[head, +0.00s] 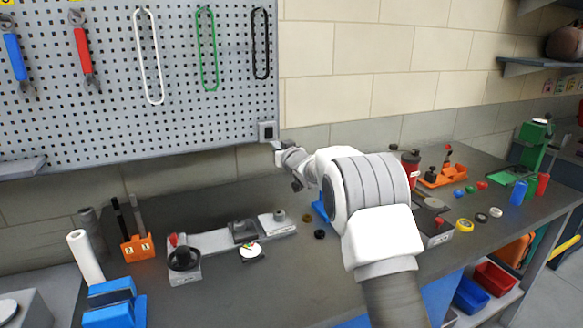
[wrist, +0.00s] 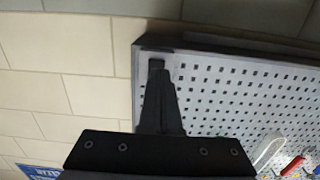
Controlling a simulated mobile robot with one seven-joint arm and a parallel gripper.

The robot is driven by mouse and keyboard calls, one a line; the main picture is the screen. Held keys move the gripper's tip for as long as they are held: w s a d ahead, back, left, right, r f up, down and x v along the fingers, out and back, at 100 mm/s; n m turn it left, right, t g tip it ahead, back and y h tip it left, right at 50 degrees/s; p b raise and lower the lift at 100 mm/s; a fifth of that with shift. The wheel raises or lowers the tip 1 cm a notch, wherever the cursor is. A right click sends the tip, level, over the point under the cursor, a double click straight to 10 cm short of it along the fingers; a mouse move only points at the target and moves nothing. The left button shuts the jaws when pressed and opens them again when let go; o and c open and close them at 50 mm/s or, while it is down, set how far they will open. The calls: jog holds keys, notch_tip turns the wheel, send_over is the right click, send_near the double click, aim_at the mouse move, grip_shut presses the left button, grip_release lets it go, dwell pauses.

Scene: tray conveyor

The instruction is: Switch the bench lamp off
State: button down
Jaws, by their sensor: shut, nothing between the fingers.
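My gripper (head: 278,147) is shut and empty, just below and right of the switch in the head view. In the wrist view my shut fingers (wrist: 159,72) point at the pegboard's corner and cover most of the switch. I cannot tell whether the fingertips touch it, or which way the rocker is set. No lamp is plainly visible.
Below, the dark bench (head: 300,280) holds a grey rail fixture (head: 210,240), an orange holder (head: 137,247) and a blue block (head: 110,295). Several small parts and a green press (head: 533,145) are at the right, beyond my arm.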

jog(key=f+b+v, duration=0.1)
jog(key=f+v, duration=0.1)
jog(key=v, duration=0.7)
jog(key=shift+s, duration=0.15)
jog(key=s+d+r+m+g+h+p, duration=0.1)
jog(key=s+d+r+m+g+h, duration=0.2)
jog(key=s+d, duration=0.4)
jog(key=s+d+r+h+p, duration=0.1)
jog(key=s+d+r+h, duration=0.25)
jog(key=s+r, duration=0.4)
jog(key=s+d+f+g+p, duration=0.1)
jog(key=s+f+g, duration=0.1)
jog(key=s, duration=0.9)
jog(key=s+d+f+m+g+p, duration=0.1)
jog(key=s+f+g, duration=0.1)
jog(key=s, duration=1)
jog(key=s+d+f+g+p, duration=0.1)
jog(key=s+f+g, duration=0.1)
jog(key=s, duration=0.9)
jog(key=shift+s+d+f+m+g, duration=0.2)
jog(key=shift+d+f+m+g, duration=0.15)
jog(key=shift+g, duration=0.25)
